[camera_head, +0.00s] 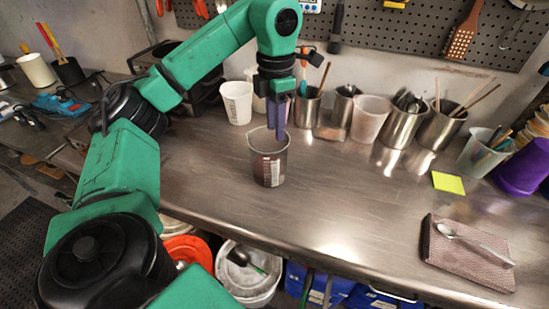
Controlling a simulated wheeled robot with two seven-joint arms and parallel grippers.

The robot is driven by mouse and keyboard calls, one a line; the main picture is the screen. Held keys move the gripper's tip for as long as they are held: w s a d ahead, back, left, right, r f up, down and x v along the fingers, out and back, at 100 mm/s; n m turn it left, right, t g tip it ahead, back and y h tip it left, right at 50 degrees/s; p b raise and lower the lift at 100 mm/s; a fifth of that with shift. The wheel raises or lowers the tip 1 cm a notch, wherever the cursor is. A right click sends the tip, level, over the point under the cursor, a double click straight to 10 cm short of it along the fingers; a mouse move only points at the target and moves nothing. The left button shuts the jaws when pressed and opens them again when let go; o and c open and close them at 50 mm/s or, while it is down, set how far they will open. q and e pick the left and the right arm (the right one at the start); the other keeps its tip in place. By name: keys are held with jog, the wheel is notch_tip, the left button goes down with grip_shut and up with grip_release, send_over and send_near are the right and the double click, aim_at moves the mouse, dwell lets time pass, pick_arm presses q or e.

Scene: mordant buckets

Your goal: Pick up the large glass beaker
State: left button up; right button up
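The large glass beaker (268,172) stands upright on the steel bench, left of the middle of the head view. It is clear, with a spout, white markings and a dark reddish-brown lower part. My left gripper (278,132) points straight down at it from above, its bluish-purple fingers overlapping the beaker's rim in the picture. The fingers line up one behind the other, so I cannot tell the gap between them or whether they touch the glass. My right gripper is not in view.
A white cup (237,103) stands behind the beaker to the left. Several steel containers with utensils line the wall, with a translucent tub (370,118) among them. A spoon (470,243) lies on a folded brown cloth (465,270) at right.

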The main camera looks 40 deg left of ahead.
aim_at(276, 154)
pick_arm(q)
notch_tip(276, 154, down, 7)
jog(key=b, duration=0.3)
jog(key=shift+w+f+b, duration=0.1)
jog(key=shift+f+b, duration=0.05)
jog(key=shift+b, duration=0.15)
jog(key=shift+f+p, duration=0.3)
jog(key=shift+p, duration=0.05)
notch_tip(276, 154, down, 6)
jog(key=shift+w+d+f+p, duration=0.1)
jog(key=shift+f+p, duration=0.05)
jog(key=shift+p, duration=0.7)
grip_shut()
